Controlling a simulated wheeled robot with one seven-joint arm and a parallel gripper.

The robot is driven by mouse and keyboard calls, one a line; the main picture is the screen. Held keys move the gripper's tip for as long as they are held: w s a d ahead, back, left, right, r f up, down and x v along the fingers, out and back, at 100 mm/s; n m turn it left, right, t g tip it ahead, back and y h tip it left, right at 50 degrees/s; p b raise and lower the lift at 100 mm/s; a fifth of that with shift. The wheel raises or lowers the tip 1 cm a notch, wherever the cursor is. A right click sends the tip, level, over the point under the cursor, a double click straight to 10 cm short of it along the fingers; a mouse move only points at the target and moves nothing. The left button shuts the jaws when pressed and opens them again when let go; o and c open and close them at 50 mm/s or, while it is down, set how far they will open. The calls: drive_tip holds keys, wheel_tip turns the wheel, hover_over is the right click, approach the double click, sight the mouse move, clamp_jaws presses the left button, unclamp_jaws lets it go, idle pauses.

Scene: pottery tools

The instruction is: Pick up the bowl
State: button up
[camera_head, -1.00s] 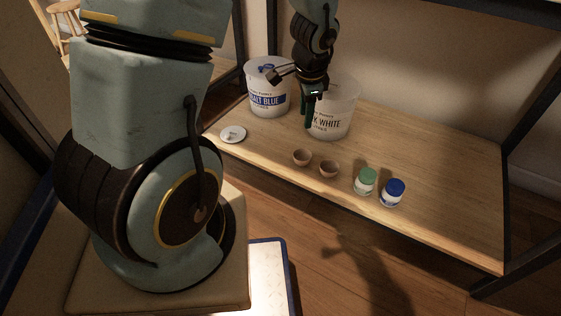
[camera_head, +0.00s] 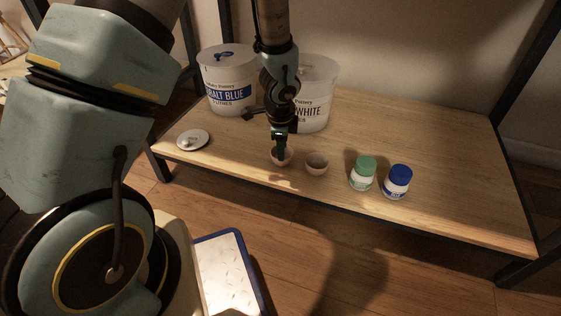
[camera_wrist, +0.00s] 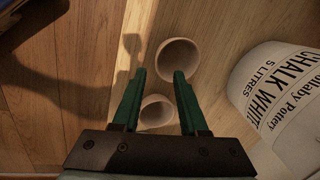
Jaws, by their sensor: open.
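Two small brown bowls stand near the shelf's front edge. My gripper (camera_head: 281,150) is open and points down at the left bowl (camera_head: 287,162), its fingers hiding part of it. The right bowl (camera_head: 317,164) stands just beside it. In the wrist view, my green fingers (camera_wrist: 160,74) are spread and hold nothing. One bowl (camera_wrist: 178,58) is at the fingertips, with the right fingertip overlapping its lower rim. The other bowl (camera_wrist: 155,113) shows between the fingers, lower in the picture. I cannot tell whether a finger touches a bowl.
A cobalt blue tub (camera_head: 226,95) and a chalk white tub (camera_head: 318,75) stand behind the bowls. A green-lidded jar (camera_head: 363,173) and a blue-lidded jar (camera_head: 397,182) stand to the right. A round white lid (camera_head: 193,140) lies left. The wooden shelf (camera_head: 440,150) is clear at right.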

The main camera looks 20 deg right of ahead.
drive_tip(key=b+x, duration=0.1)
drive_tip(key=x, duration=0.1)
drive_tip(key=b+x, duration=0.1)
drive_tip(key=x, duration=0.1)
drive_tip(key=b+x, duration=0.1)
drive_tip(key=x, duration=0.1)
drive_tip(key=shift+a+b, duration=0.3)
drive_tip(key=shift+a, duration=0.05)
drive_tip(key=shift+r, duration=0.1)
clamp_jaws()
